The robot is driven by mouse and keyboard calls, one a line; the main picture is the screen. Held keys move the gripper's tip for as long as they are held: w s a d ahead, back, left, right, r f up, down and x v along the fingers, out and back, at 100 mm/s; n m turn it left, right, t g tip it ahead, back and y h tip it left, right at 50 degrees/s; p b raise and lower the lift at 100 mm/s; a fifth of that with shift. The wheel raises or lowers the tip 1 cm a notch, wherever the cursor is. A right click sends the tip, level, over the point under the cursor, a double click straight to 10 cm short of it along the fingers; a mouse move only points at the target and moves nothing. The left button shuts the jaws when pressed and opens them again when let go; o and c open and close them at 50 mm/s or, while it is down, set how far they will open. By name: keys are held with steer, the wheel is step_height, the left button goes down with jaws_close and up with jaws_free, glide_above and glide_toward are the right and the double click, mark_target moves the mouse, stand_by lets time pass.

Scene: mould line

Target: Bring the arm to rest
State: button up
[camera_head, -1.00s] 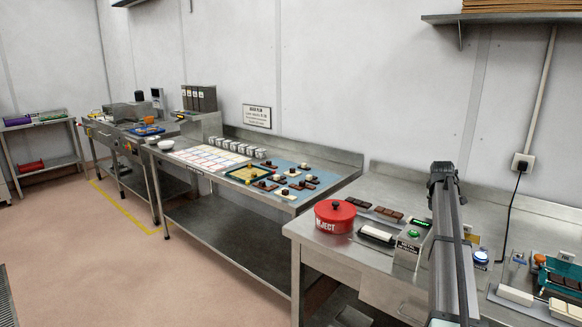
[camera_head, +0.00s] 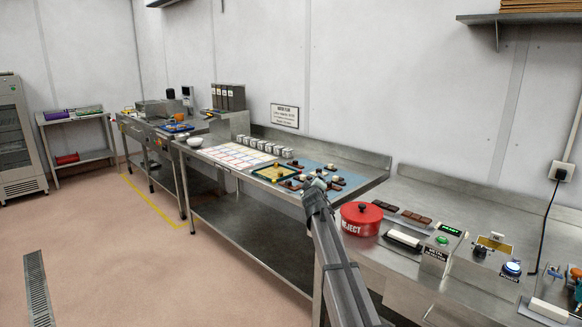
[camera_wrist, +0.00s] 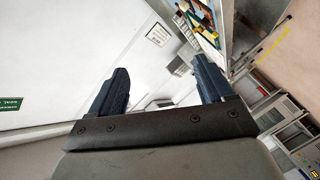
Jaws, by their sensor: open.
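My gripper (camera_wrist: 150,80) shows in the wrist view with its two dark fingers spread wide apart and nothing between them. In the head view my arm rises from the bottom edge, and its upper end stands in front of the near right end of the middle bench. The fingers cannot be made out there. The wrist view is strongly tilted and shows wall, a wall sign (camera_wrist: 159,35) and part of a bench with coloured items.
On the right bench (camera_head: 408,188) stand a red REJECT pot (camera_head: 361,219), chocolate bars and button boxes (camera_head: 441,246). Open floor (camera_head: 120,260) lies left.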

steer(key=s+a+f+m+g+y, duration=0.1)
steer(key=s+a+f, duration=0.2)
steer(key=f, duration=0.4)
steer(key=s+a+f+g, duration=0.1)
steer(key=s+a+f, duration=0.2)
steer(key=f, duration=0.5)
steer(key=s+a+f+m+g+y, duration=0.1)
steer(key=s+a+f+g, duration=0.15)
steer(key=f, duration=0.45)
steer(key=s+d+f+m+g+h, duration=0.1)
steer(key=s+d+f+m+g, duration=0.3)
steer(key=s+f, duration=0.85)
steer(key=s+d+f+n+g+h, duration=0.15)
steer(key=s+d+f, duration=0.35)
steer(key=s+f, duration=0.7)
steer(key=s+d+f+m+g, duration=0.2)
steer(key=s+d+f+g, duration=0.1)
steer(key=s+f, duration=0.55)
steer(key=s+d+f+m+g, duration=0.1)
steer(key=s+d+f+g, duration=0.35)
steer(key=s, duration=0.75)
steer(key=s+f+m+g+y, duration=0.1)
steer(key=s+f+g, duration=0.1)
steer(key=s, duration=1.1)
steer(key=s+f+m+g, duration=0.1)
steer(key=s+g, duration=0.2)
steer(key=s, duration=1)
steer(key=shift+s+d+f+y, duration=0.25)
steer(key=shift+s+f+y, duration=0.1)
steer(key=shift+s+f, duration=0.05)
